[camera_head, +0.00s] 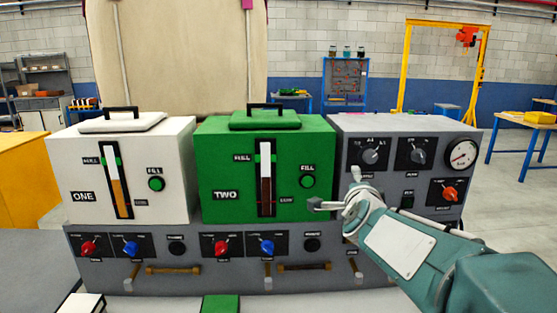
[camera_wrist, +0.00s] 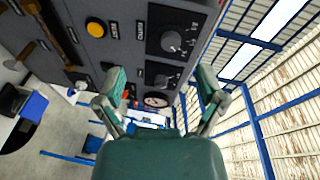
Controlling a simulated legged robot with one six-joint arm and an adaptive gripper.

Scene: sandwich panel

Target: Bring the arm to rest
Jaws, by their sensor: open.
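My gripper (camera_head: 338,190) is in front of the right part of the sandwich panel, near the grey control box (camera_head: 340,146). My teal arm reaches in from the lower right. In the wrist view my gripper (camera_wrist: 163,88) has its two fingers spread wide apart, with nothing between them. The panel's grey face with knobs (camera_wrist: 172,40) shows beyond the fingers in that view. The arm hides part of the panel's lower right in the head view.
A white box marked ONE (camera_head: 75,175) and a green box marked TWO (camera_head: 220,172) stand on the grey lower panel (camera_head: 205,275). A round gauge (camera_head: 461,154) is at the right. A yellow frame (camera_head: 402,70) and a blue-legged table (camera_head: 518,122) stand behind, with open floor between.

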